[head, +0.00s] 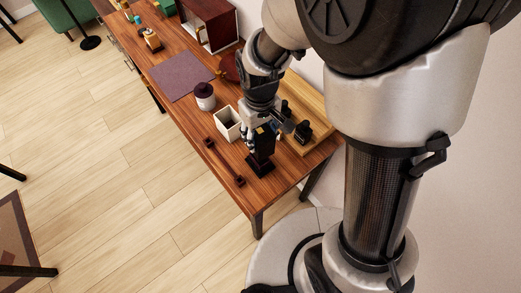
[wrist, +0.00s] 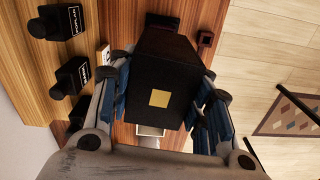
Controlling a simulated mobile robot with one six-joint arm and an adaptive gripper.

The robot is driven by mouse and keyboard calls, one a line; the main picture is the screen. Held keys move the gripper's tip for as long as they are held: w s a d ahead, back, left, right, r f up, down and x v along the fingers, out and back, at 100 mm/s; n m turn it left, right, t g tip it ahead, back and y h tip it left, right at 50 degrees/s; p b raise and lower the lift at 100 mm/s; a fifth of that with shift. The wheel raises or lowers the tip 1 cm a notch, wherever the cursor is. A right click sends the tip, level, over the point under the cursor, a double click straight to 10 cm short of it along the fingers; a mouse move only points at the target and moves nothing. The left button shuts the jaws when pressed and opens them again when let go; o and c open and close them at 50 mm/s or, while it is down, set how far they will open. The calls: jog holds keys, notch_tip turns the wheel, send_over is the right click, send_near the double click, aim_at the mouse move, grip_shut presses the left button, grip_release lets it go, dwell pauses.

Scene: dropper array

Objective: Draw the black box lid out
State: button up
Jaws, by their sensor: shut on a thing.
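The black box lid (wrist: 152,72) is a dark block with a gold square on its face, large in the middle of the wrist view. My gripper (wrist: 160,103) has its blue-padded fingers on both sides of it and is shut on it. In the head view my gripper (head: 262,128) is over the near end of the wooden table, around the top of the upright black box (head: 261,160). A wider dark foot shows at the tabletop. The fingers and wrist partly hide the lid there, and I cannot tell whether lid and box are apart.
A white open container (head: 226,131) stands just left of the box. A dark rod piece (head: 223,161) lies near the table's front edge. Black bottles (head: 303,130) stand on a light wooden board to the right. A white jar (head: 205,101) and purple mat (head: 180,75) are farther back.

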jog(key=shift+r+p, duration=2)
jog(key=shift+r, duration=0.65)
jog(key=shift+s+f, duration=0.1)
